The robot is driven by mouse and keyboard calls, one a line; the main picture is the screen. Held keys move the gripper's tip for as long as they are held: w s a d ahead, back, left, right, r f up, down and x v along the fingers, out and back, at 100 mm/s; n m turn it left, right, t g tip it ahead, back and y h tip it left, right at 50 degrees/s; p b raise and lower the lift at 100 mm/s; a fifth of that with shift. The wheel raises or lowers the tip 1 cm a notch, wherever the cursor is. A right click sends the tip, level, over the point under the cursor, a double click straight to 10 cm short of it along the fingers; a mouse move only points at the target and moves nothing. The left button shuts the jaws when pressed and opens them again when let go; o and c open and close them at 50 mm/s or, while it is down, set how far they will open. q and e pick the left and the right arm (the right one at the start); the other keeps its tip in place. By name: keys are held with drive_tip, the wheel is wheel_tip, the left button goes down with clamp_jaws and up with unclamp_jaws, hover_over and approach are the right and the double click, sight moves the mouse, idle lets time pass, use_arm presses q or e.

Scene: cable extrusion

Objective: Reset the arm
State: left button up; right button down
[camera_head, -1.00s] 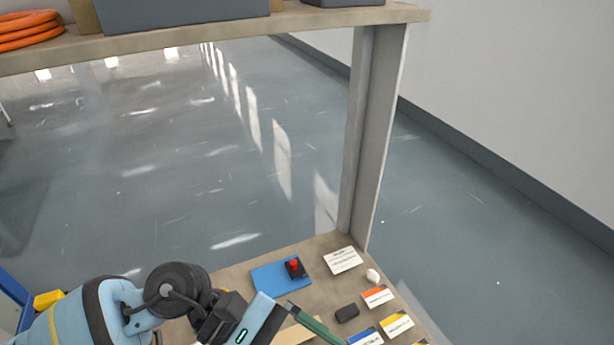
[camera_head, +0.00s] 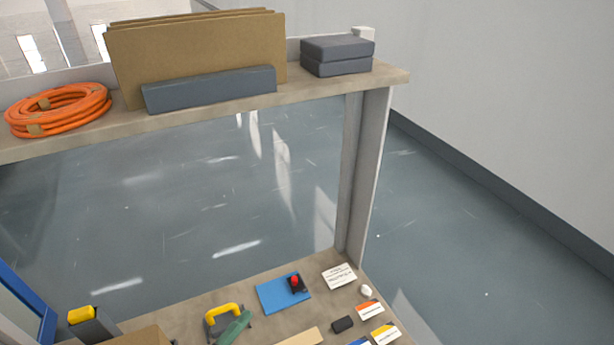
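Neither of my grippers shows in the head view now, and no part of my arms is clearly visible. The wooden workbench (camera_head: 200,302) lies along the bottom of the view. On it is a blue plate (camera_head: 271,293) with a black box bearing a red button (camera_head: 295,281) at its right side. A yellow-handled tool (camera_head: 222,312) stands to the left, with a green piece (camera_head: 236,328) in front of it.
An upper shelf (camera_head: 200,116) holds an orange coiled cable (camera_head: 58,109), cardboard sheets (camera_head: 195,55) and grey boxes (camera_head: 337,54). A grey post (camera_head: 364,175) joins shelf and bench at the right. Labelled cards (camera_head: 339,276) and a small black block (camera_head: 342,324) lie at the bench's right end.

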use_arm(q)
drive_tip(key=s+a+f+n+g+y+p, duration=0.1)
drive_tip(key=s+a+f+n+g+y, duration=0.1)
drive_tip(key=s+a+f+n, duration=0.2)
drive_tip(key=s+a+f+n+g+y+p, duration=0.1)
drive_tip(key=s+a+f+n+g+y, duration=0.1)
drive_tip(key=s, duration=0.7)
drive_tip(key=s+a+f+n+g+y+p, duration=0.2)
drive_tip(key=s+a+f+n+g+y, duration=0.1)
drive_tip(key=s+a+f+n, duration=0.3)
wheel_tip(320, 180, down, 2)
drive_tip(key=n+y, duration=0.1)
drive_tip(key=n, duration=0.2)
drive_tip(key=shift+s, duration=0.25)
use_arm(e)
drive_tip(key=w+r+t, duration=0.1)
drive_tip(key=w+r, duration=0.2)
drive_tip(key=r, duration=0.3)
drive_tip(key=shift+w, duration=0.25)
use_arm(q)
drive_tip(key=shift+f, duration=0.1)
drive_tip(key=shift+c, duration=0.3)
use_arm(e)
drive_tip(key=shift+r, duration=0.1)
